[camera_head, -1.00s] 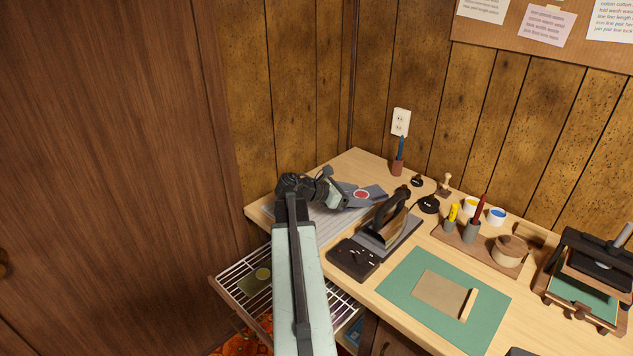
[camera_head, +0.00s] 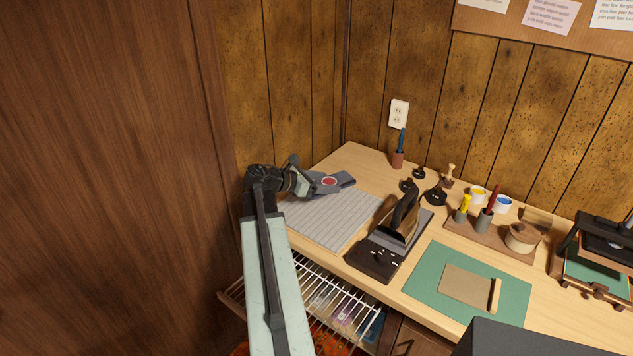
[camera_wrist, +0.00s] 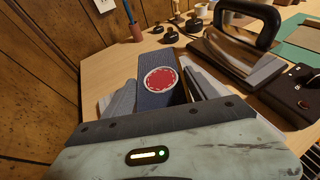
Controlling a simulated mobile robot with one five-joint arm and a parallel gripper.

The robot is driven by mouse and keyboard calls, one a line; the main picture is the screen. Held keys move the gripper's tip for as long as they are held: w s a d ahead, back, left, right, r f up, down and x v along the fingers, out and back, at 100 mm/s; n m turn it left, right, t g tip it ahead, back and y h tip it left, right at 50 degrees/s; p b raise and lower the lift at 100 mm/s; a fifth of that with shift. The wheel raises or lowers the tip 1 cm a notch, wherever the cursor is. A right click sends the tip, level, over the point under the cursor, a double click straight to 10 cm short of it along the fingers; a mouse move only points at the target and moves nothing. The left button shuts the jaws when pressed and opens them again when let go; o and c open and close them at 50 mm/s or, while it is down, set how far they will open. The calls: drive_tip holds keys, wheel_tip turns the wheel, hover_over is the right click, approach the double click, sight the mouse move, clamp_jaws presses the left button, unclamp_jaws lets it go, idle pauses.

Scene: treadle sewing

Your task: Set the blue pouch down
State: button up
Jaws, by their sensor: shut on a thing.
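The blue pouch (camera_head: 345,181), dark blue-grey with a round red patch ringed in white, is at the far left part of the desk. My gripper (camera_head: 308,184) is shut on its near left end. In the wrist view the pouch (camera_wrist: 155,63) lies between my two grey fingers (camera_wrist: 158,98) and sticks out beyond them. Its near end is hidden by the gripper body. A pale grey ribbed mat (camera_head: 335,218) lies on the desk just in front of the pouch. I cannot tell whether the pouch touches the desk or hangs slightly above it.
An iron (camera_head: 402,220) stands on a dark base to the right of the mat. A green cutting mat (camera_head: 425,281) lies further right. A pen cup (camera_head: 398,160) and small black items stand behind. A wire rack (camera_head: 318,290) juts out below the desk's front edge.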

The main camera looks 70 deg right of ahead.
sight(323, 207)
drive_tip(key=shift+w+f, duration=0.1)
drive_tip(key=shift+w, duration=0.15)
wheel_tip(323, 207, down, 7)
drive_tip(key=b, duration=0.7)
drive_tip(key=shift+f+b, duration=0.45)
drive_tip(key=shift+b, duration=0.05)
drive_tip(key=o, duration=1.6)
drive_tip(key=shift+a, duration=0.1)
drive_tip(key=p+v, duration=0.2)
drive_tip(key=v, duration=0.4)
drive_tip(key=shift+w+a+r+p, duration=0.15)
drive_tip(key=shift+r+p, duration=0.15)
drive_tip(key=shift+p, duration=0.1)
drive_tip(key=shift+w+a+r, duration=0.15)
drive_tip(key=shift+w+a, duration=0.2)
drive_tip(key=shift+a, duration=0.1)
drive_tip(key=shift+s, duration=0.1)
